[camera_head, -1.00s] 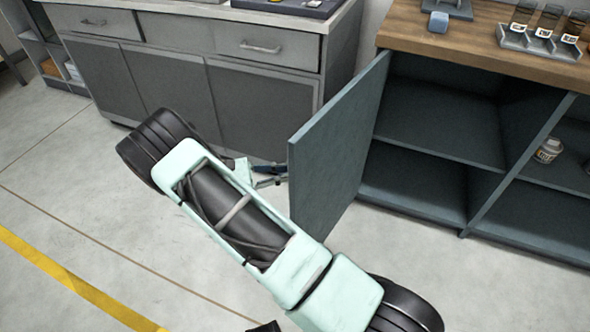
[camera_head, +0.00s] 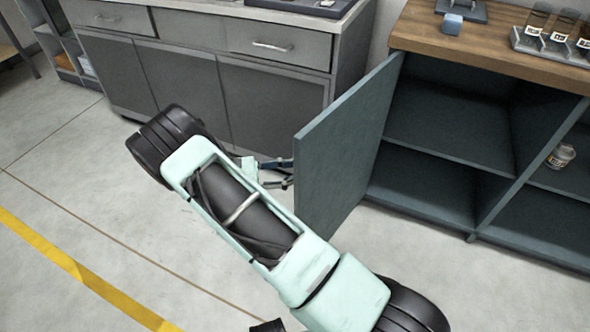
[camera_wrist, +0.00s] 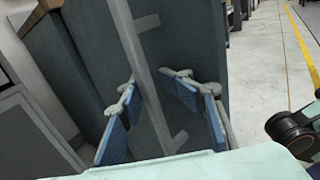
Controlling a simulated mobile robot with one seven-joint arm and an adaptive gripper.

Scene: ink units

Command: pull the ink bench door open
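The ink bench door (camera_head: 340,150) is a dark teal panel standing swung well out from the bench, with the shelves behind it exposed. Its pale vertical bar handle (camera_wrist: 140,60) shows in the wrist view on the door's outer face. My gripper (camera_head: 287,173) is at that face, near the door's free edge. In the wrist view its blue-padded fingers (camera_wrist: 152,88) are apart, one on each side of the handle, with visible gaps. The gripper is open around the bar and not clamped on it. The handle is hidden in the head view.
The ink bench (camera_head: 490,54) has a wooden top with a rack of jars (camera_head: 552,42) and a small blue block (camera_head: 452,25). A jar (camera_head: 561,156) sits on its right-hand shelf. A grey drawer cabinet (camera_head: 270,105) stands behind my arm. The floor (camera_head: 90,210) at left is clear.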

